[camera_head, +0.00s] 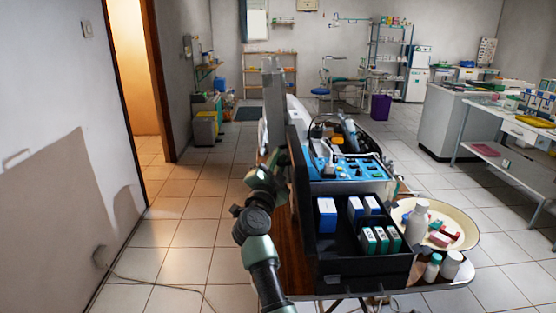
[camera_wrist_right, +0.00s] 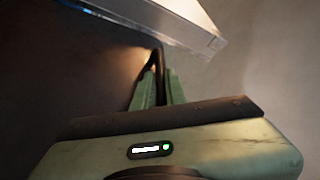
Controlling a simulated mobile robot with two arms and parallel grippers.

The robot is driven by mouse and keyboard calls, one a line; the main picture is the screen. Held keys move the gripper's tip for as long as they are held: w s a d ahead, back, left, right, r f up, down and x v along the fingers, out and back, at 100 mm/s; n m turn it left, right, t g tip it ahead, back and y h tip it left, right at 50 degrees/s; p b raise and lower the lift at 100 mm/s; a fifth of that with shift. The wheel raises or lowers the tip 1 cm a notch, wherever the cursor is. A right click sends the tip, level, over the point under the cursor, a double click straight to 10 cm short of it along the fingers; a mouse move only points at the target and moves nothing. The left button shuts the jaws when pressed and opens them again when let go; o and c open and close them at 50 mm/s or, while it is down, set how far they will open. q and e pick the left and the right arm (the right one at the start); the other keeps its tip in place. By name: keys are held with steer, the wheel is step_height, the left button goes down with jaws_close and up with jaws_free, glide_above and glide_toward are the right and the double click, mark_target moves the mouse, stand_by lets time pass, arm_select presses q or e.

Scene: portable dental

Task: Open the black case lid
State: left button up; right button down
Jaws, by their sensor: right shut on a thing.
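The black case (camera_head: 345,272) sits on a table, its front part holding several small boxes and its back part a blue control panel (camera_head: 350,168). Its lid (camera_head: 300,180) appears as a tall dark panel standing near upright along the case's left side. My right gripper (camera_head: 283,157) is at the lid's outer left side, partly hidden by its own wrist. In the right wrist view its green fingers (camera_wrist_right: 157,88) are shut around a thin dark piece beside a dark surface; I take it for part of the lid. My left gripper is not in view.
A cream basin (camera_head: 468,232) and white bottles (camera_head: 417,222) stand right of the case. A wall and doorway are on the left, with free tiled floor between. A white counter (camera_head: 455,120) and a side table (camera_head: 505,125) are at the right.

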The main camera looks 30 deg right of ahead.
mark_target(298, 151)
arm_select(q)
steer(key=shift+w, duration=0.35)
arm_select(e)
steer(key=shift+r, duration=0.1)
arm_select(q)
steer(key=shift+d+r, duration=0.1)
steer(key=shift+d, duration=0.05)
arm_select(e)
steer(key=shift+r, duration=0.1)
stand_by(0.6)
